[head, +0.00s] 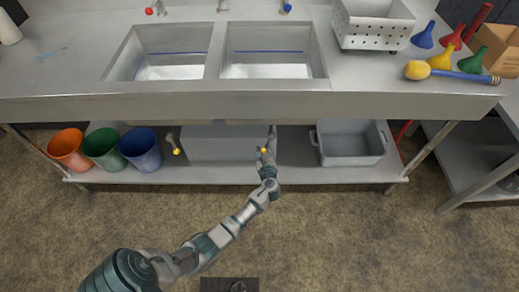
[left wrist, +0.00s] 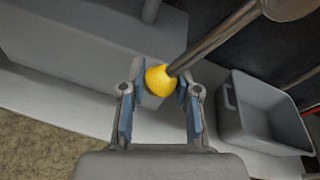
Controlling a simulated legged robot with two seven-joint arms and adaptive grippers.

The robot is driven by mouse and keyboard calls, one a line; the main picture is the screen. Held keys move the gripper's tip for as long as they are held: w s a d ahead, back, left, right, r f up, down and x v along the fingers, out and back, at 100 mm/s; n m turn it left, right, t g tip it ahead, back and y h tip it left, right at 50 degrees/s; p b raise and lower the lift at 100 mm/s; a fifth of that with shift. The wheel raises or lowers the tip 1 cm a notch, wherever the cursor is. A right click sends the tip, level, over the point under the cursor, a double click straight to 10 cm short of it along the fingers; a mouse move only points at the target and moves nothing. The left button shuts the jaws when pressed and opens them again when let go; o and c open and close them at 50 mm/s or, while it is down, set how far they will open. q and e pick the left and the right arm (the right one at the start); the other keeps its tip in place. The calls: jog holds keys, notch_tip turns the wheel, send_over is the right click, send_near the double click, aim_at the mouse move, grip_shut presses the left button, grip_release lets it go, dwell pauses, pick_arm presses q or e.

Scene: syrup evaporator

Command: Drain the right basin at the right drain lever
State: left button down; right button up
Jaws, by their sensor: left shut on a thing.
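The right basin (head: 268,38) is a steel sink with a blue line on its back wall and a pale surface at its bottom. The right drain lever is a metal rod (left wrist: 213,40) with a yellow knob (left wrist: 160,80), hanging below that basin. My left gripper (head: 266,153) is under the counter's front edge, shut on the yellow knob. In the left wrist view its fingers (left wrist: 158,92) stand on either side of the knob. The left drain lever (head: 176,150), also yellow-tipped, hangs farther left. My right gripper is out of view.
The left basin (head: 168,38) adjoins. On the lower shelf stand orange, green and blue buckets (head: 104,148), a grey box (head: 215,143) and an open grey tub (head: 350,158).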

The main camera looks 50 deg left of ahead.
pick_arm(q)
jog(key=shift+w+d+f+n+t+h+b, duration=0.15)
jog(key=shift+w+d+f+n+h+b, duration=0.1)
jog(key=shift+w+d+n, duration=0.35)
jog(key=shift+w+d+f+n+t+h+b, duration=0.15)
jog(key=shift+w+d+f+n+h, duration=0.1)
jog(key=shift+w+d+n, duration=0.35)
jog(key=shift+s+a, duration=0.1)
jog(key=shift+a, duration=0.05)
jog(key=c, duration=0.8)
grip_release()
jog(key=shift+a+r, duration=0.1)
jog(key=v, duration=1.2)
